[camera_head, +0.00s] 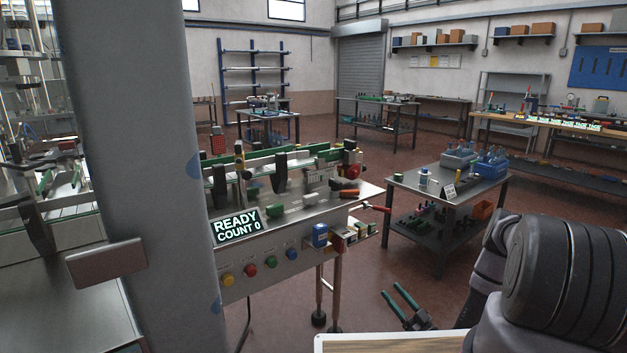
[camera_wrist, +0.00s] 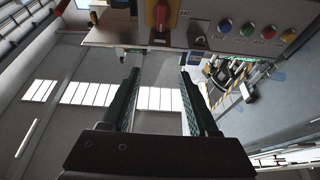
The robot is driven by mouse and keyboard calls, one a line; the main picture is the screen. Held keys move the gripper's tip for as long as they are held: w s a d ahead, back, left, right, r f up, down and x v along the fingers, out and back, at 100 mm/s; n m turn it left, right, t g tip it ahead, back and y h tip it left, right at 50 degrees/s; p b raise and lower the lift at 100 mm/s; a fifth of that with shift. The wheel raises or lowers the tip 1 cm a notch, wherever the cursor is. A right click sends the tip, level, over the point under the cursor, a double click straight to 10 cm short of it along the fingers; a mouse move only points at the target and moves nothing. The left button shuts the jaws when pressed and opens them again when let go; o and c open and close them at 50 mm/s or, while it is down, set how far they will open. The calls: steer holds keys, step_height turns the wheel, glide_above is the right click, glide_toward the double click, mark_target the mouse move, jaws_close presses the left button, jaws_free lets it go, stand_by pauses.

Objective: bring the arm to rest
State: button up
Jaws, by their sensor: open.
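My gripper (camera_head: 391,290) shows low in the head view, its two green fingers pointing up and left over the floor. In the wrist view my gripper (camera_wrist: 160,74) has its fingers wide apart with nothing between them. My arm's dark rounded links fill the lower right of the head view. The fingers are in front of the filler machine (camera_head: 285,265), to the right of its legs, and look clear of it. The wrist view is turned over and shows the machine's button panel (camera_wrist: 220,38) at the top.
The machine's display (camera_head: 237,226) reads READY, COUNT 0. A small table (camera_head: 440,206) with blue containers (camera_head: 490,163) stands to the right. A thick grey column (camera_head: 135,150) blocks part of the left. Workbenches line the back. Red-brown floor is open between machine and table.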

steer(key=w+a+r+n+g+y, duration=0.1)
steer(key=a+r+n+g+y, duration=0.2)
steer(key=r+n+g, duration=0.8)
steer(key=w+a+r+n+g+y, duration=0.1)
steer(key=a+r+n+g+y, duration=0.45)
steer(key=r+n, duration=0.95)
steer(key=s+d+r+n+g+h, duration=0.1)
steer(key=s+r+n+g+h, duration=0.3)
steer(key=r+n, duration=0.35)
steer(key=s+r+n+g+h, duration=0.2)
steer(key=s+r+n+h, duration=0.2)
steer(key=r+n+h, duration=0.3)
steer(key=s+d+r+n+t+h, duration=0.3)
steer(key=s+r+n, duration=0.4)
steer(key=n, duration=0.3)
steer(key=s+d+r+n+t+h, duration=0.3)
steer(key=s+r+n+t+h, duration=0.2)
steer(key=s+r+n+t, duration=0.3)
step_height(320, 180, up, 2)
steer(key=shift+s+d+r+n+h, duration=0.25)
steer(key=shift+d+n+h, duration=0.15)
steer(key=shift+n, duration=0.85)
